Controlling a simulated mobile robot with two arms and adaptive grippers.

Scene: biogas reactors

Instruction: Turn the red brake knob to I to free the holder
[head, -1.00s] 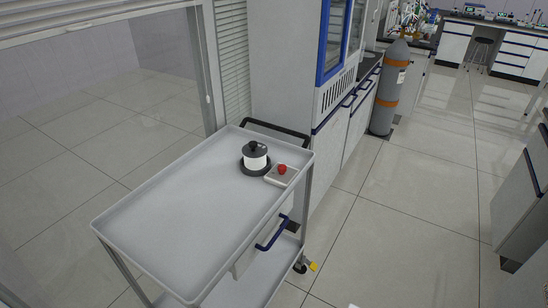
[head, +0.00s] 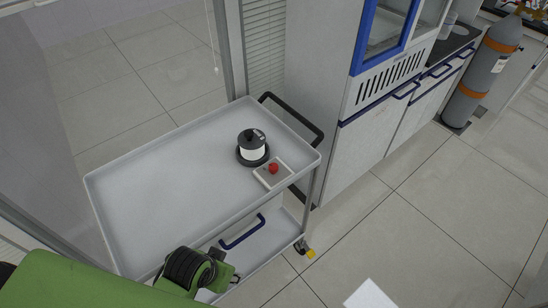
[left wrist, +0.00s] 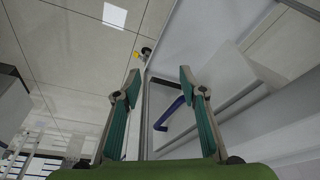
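The red knob (head: 273,168) sits on a small light grey plate (head: 281,176) near the far right corner of the cart's top tray. Beside it stands a white cylinder with a black top (head: 252,146) on a dark round base. I cannot read any mark on the plate. My green left arm shows at the lower left of the head view, at the cart's near edge, well apart from the knob. In the left wrist view my left gripper (left wrist: 160,80) has its two fingers spread wide with nothing between them. The knob is not in that view. My right gripper is not in view.
The grey cart (head: 150,190) has a raised tray rim, a black push handle (head: 305,118) and a lower shelf. A blue handle (head: 242,232) shows below the tray. A cabinet (head: 385,110) stands behind, with a gas cylinder (head: 484,70). Floor to the right is clear.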

